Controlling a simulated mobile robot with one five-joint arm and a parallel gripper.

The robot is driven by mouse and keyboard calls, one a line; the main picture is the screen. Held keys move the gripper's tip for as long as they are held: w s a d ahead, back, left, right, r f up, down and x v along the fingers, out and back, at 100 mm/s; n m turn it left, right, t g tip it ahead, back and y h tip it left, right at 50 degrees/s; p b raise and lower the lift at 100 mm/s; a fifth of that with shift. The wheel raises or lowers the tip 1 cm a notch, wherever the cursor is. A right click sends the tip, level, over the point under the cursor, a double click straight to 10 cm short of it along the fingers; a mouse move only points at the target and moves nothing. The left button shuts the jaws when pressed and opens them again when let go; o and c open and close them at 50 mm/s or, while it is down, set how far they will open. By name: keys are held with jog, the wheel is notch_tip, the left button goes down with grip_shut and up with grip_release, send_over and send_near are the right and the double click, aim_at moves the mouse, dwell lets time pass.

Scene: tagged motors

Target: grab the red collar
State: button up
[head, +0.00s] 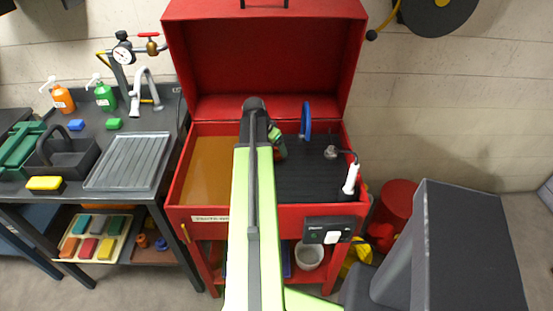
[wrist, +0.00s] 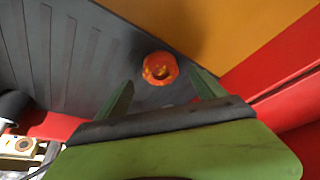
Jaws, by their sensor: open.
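In the head view my arm covers this part of the cabinet, and I cannot make out the collar there.
The red cabinet (head: 183,186) has its lid up and low walls around the floor. A blue ring-like item (head: 305,120), a small metal fitting (head: 330,152) and a white-handled brush (head: 351,178) stand on the right side. A bench with a grey tray (head: 130,160) is left.

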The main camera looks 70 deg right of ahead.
aim_at(276, 152)
jog(key=b+x, duration=0.2)
jog(key=x, duration=0.1)
jog(key=shift+w+f, duration=0.1)
jog(key=shift+f, duration=0.3)
jog(key=shift+r, duration=0.15)
grip_shut()
